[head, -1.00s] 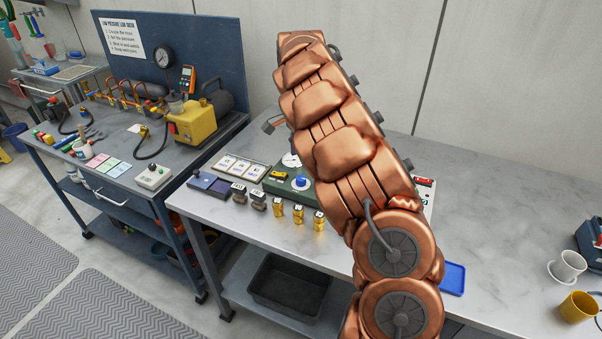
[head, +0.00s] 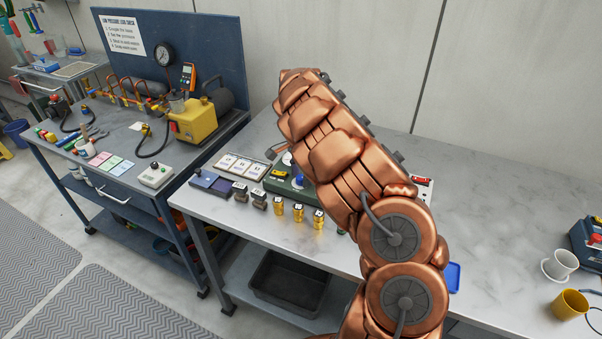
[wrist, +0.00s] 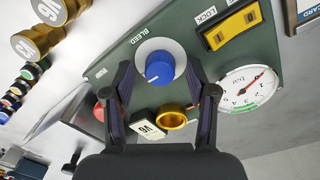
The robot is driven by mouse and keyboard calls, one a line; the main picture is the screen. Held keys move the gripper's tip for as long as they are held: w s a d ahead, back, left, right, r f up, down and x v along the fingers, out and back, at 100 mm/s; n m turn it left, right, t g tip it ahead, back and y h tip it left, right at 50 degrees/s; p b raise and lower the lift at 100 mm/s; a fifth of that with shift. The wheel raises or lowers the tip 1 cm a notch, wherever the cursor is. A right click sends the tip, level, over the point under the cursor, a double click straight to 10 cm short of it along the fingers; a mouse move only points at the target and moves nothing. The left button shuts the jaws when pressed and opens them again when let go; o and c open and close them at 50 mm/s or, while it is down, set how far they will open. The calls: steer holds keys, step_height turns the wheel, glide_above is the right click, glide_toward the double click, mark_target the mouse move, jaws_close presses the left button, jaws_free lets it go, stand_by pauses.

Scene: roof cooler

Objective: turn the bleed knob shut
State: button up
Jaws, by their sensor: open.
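The bleed knob (wrist: 160,68) is blue, on a white round plate marked BLEED, on the green panel (wrist: 103,70) in the wrist view. My gripper (wrist: 158,70) is open, with one finger on each side of the knob in the picture. I cannot tell whether the fingers touch it or are still above it. In the head view the green panel (head: 279,187) is partly hidden by my arm. A bit of the blue knob (head: 297,181) shows beside the arm. My gripper is hidden there.
A yellow LOCK switch (wrist: 235,25) and a pressure gauge (wrist: 248,88) sit right of the knob. A brass ring (wrist: 172,117) and a small white label block (wrist: 147,130) lie near the fingers. Brass weights (head: 298,212) line the table front. The right tabletop is mostly clear.

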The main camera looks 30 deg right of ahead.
jaws_close()
stand_by(0.5)
